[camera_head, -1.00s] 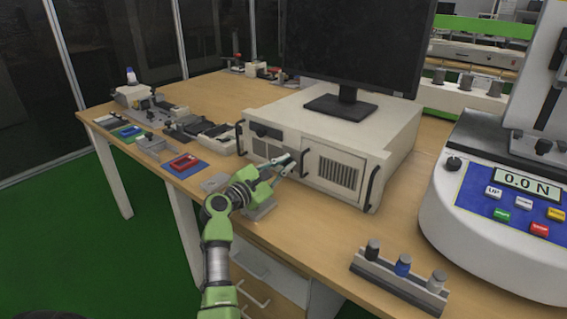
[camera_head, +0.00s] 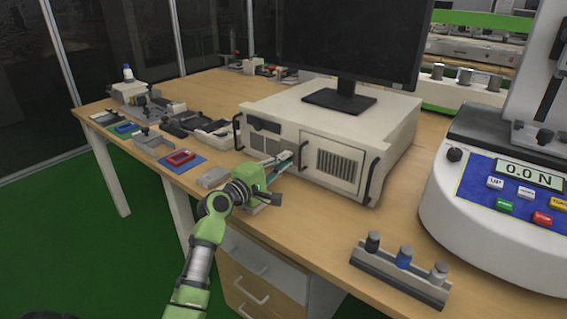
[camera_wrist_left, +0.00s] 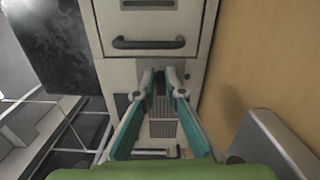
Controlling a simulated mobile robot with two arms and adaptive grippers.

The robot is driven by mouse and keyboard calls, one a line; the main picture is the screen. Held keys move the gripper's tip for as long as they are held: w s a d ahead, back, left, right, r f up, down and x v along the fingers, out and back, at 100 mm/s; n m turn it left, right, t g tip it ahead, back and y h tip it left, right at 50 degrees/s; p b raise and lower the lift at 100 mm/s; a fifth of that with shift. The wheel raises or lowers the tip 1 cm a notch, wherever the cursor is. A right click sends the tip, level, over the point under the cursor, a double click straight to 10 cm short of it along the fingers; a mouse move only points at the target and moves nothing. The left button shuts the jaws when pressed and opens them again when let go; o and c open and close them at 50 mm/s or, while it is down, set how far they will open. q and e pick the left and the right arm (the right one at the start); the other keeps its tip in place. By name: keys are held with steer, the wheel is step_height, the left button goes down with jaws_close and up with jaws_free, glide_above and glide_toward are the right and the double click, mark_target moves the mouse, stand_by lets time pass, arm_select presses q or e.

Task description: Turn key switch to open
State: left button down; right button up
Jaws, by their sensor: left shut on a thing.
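The pale computer case (camera_head: 275,147) stands on the table with its front facing me. My left gripper (camera_head: 284,161) is at the middle of that front, beside the slatted door. In the left wrist view its two teal fingers (camera_wrist_left: 160,77) converge on a small dark part between the tips, which I take to be the key switch (camera_wrist_left: 160,85). The gripper is shut on it. The tips hide most of the switch, and its turn angle cannot be read. My right gripper is not in view.
A black monitor (camera_head: 350,45) stands on the case. Dark handles (camera_head: 373,181) stick out from its front. A force tester (camera_head: 490,225) and a rack of three small cylinders (camera_head: 400,272) are to the right. Small fixtures and trays (camera_head: 152,144) fill the table's left.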

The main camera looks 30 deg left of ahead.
arm_select(q)
steer(key=shift+f+m, duration=0.2)
steer(key=shift+m, duration=0.3)
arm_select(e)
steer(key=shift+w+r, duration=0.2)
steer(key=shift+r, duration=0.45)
arm_select(q)
steer(key=c, duration=2.1)
jaws_free()
steer(key=shift+r, duration=0.1)
steer(key=shift+s, duration=0.2)
steer(key=s, duration=0.7)
steer(key=s+a, duration=0.1)
steer(key=s, duration=0.3)
steer(key=shift+s, duration=0.3)
